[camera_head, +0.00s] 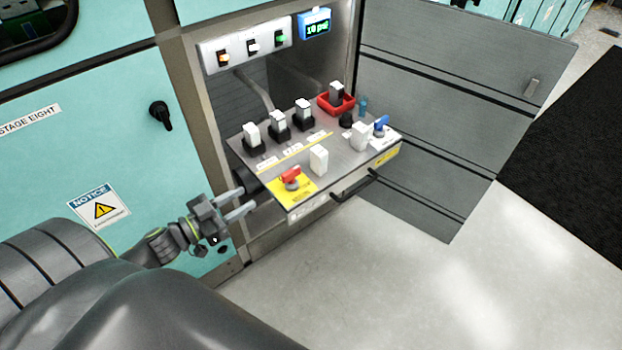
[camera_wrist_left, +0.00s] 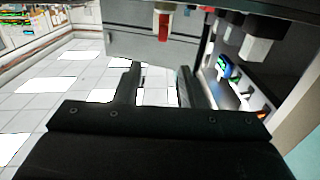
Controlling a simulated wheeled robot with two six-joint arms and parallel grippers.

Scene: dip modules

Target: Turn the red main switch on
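The red main switch (camera_head: 290,174) is a red rotary handle on a yellow plate (camera_head: 301,193), at the near left corner of the pulled-out grey control panel (camera_head: 350,165). My left gripper (camera_head: 249,199) is just left of that corner, pointing at the panel's left side. Its two fingers are apart with nothing between them, and it does not touch the switch. In the left wrist view my left gripper (camera_wrist_left: 158,75) shows an open gap. A red part (camera_wrist_left: 162,26), likely the switch handle, shows beyond the fingertips at the top. My right gripper is not in view.
The panel also carries white and black blocks, a red tray (camera_head: 327,106), a blue handle (camera_head: 381,123) and a black front handle (camera_head: 354,187). A grey open door (camera_head: 440,120) stands to the right. Teal cabinet doors (camera_head: 90,150) lie to the left. The floor in front is clear.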

